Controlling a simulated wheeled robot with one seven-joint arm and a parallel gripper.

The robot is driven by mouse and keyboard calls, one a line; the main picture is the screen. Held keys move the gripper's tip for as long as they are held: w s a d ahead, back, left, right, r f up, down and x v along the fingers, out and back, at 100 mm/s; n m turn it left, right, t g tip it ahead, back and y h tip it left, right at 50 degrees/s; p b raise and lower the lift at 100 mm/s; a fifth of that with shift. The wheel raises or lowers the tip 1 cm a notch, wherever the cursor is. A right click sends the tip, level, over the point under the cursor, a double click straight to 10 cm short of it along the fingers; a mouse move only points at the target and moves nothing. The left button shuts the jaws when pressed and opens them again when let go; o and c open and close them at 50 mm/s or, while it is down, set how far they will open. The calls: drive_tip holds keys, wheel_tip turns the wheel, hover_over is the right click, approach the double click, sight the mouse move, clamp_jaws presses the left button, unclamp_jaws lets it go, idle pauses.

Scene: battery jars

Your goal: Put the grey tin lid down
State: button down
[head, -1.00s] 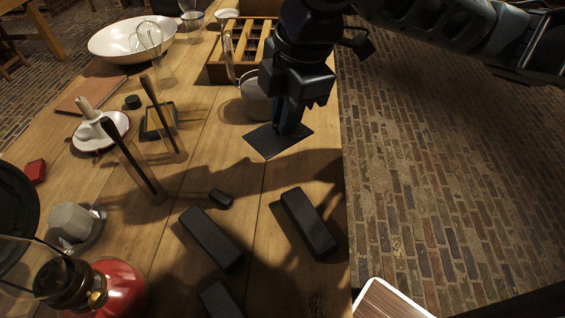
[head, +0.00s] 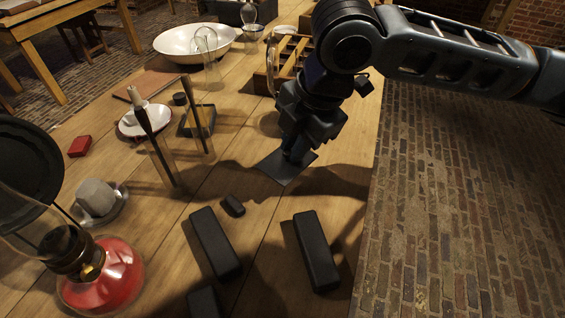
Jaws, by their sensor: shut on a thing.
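My gripper (head: 293,155) points down over the right part of the wooden table, with its fingertips at a thin, dark grey square plate, which I take to be the grey tin lid (head: 273,168). The gripper is shut on the lid. The lid looks about flat. I cannot tell whether it touches the table or hangs just above it. The gripper hides part of the lid's far side.
Dark blocks (head: 315,251) lie in front of the lid. Two dark rods in clear glass, a square dark tray (head: 207,127) and a red-based lantern (head: 102,278) stand left. A wooden compartment box (head: 262,84) stands behind. The table's edge is close on the right.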

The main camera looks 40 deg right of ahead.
sight(286, 156)
drive_tip(key=shift+w+a+f, duration=0.7)
drive_tip(key=shift+w+a, duration=0.05)
drive_tip(key=shift+a, duration=0.1)
drive_tip(key=shift+f, duration=2)
drive_tip(key=shift+b, duration=0.3)
drive_tip(key=c, duration=1.1)
unclamp_jaws()
drive_tip(key=shift+f, duration=0.1)
drive_tip(key=p+v, duration=0.1)
drive_tip(key=v, duration=1.1)
drive_tip(key=shift+p, duration=0.3)
